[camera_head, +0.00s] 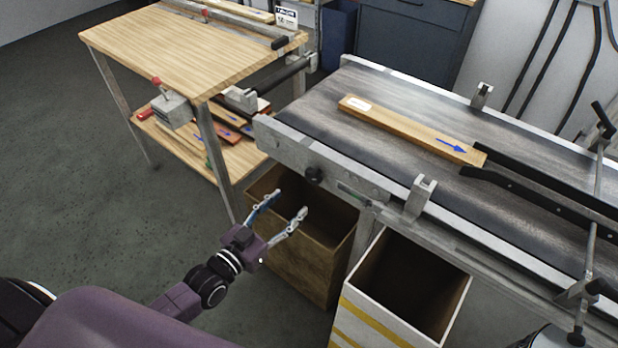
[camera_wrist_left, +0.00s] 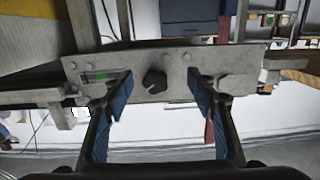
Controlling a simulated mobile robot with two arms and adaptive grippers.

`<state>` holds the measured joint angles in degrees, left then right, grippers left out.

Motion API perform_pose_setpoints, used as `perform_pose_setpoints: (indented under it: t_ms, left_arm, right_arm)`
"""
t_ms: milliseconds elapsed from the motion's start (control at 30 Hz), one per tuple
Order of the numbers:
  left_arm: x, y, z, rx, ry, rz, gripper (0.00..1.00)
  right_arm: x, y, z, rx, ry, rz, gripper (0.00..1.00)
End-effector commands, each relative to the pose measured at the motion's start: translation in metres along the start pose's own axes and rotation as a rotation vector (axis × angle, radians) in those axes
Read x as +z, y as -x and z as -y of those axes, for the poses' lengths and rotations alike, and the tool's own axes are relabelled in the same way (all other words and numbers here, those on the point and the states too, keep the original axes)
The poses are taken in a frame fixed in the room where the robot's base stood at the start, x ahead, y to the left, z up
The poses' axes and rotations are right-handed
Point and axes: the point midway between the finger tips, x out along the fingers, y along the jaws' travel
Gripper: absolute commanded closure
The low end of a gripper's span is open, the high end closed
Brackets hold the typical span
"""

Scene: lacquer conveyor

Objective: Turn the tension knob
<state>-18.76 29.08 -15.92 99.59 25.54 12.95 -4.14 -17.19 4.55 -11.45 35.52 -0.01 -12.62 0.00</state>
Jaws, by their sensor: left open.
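The tension knob (camera_head: 314,174) is a small black knob on the grey side plate of the conveyor, near its left end. In the left wrist view the knob (camera_wrist_left: 154,81) sits on the metal plate (camera_wrist_left: 180,67), between and beyond my two blue-padded fingers. My left gripper (camera_head: 285,206) is open and empty, below and left of the knob in the head view, and apart from it. The gripper also shows in the left wrist view (camera_wrist_left: 160,105). My right gripper is not seen.
A wooden plank (camera_head: 410,130) with a blue arrow lies on the conveyor belt (camera_head: 330,105). A brown bin (camera_head: 300,262) and a white bin with yellow stripes (camera_head: 370,325) stand below. A wooden table (camera_head: 175,45) is at the left. Dark floor is free at the left.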

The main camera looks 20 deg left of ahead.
Motion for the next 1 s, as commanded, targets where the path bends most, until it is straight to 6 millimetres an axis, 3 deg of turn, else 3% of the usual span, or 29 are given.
perform_pose_setpoints:
  t_ms: [33,100,200,700,1000]
  left_arm:
    - [-0.017,-0.001,-0.004,0.012,0.003,-0.032,0.48]
    - [-0.031,-0.001,-0.007,0.022,0.007,-0.059,0.48]
    - [-0.038,-0.006,-0.009,0.026,0.008,-0.073,0.48]
    - [-0.042,-0.070,-0.010,0.024,0.008,-0.073,0.48]
    - [-0.041,-0.080,-0.010,0.024,0.008,-0.070,0.48]
  right_arm:
    - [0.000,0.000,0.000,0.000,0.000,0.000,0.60]
    - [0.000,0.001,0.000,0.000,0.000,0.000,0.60]
    - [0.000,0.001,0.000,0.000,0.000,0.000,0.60]
    - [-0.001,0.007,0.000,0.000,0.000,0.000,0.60]
    - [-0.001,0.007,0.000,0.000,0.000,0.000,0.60]
